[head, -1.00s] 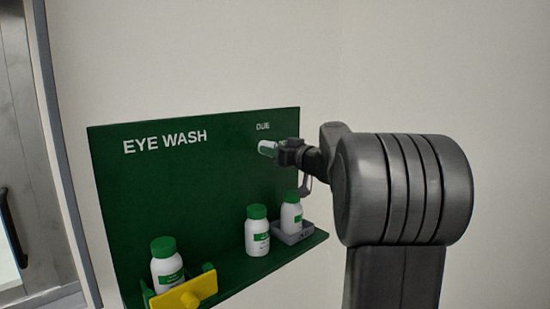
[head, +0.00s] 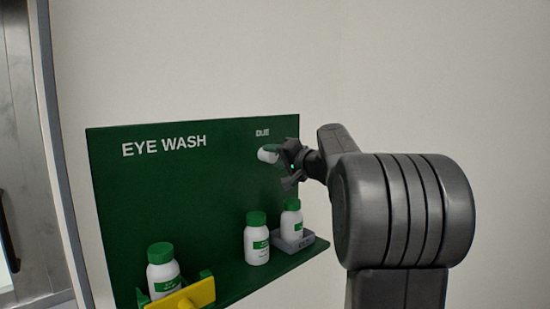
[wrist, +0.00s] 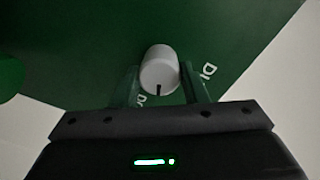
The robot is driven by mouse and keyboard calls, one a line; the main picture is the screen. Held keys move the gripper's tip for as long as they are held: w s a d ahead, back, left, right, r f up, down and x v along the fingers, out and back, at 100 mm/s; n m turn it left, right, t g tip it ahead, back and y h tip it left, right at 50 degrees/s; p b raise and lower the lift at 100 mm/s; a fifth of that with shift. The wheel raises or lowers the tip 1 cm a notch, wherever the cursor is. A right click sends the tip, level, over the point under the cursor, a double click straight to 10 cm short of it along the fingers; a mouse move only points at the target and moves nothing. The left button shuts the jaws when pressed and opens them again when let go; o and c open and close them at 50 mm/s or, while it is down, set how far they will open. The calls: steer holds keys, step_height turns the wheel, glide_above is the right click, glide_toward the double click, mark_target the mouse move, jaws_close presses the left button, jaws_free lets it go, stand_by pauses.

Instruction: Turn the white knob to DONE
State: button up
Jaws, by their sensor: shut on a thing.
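The white knob (head: 267,155) sits on the upper right of the green EYE WASH board (head: 180,200), just under the small word DUE. In the wrist view the knob (wrist: 159,70) shows a dark pointer mark on its near side. My gripper (head: 279,157) is at the knob from the right, and its two fingers (wrist: 160,84) are shut on the knob's sides. In the wrist view, parts of two labels show: one starting "DU" to the right and one starting "DO" beside the left finger, partly hidden.
A shelf at the board's foot holds a white bottle (head: 256,240) with a green cap, another (head: 291,219) in a grey tray (head: 303,243), and a third (head: 162,268) at left behind a yellow bar (head: 190,297). The wall right of the board is bare.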

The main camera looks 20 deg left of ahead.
steer(key=shift+m+p, duration=0.45)
steer(key=shift+m, duration=1.55)
steer(key=o, duration=1)
steer(key=shift+c, duration=0.2)
steer(key=b+v, duration=0.3)
steer(key=v, duration=1)
steer(key=shift+d, duration=0.4)
steer(key=shift+a, duration=0.15)
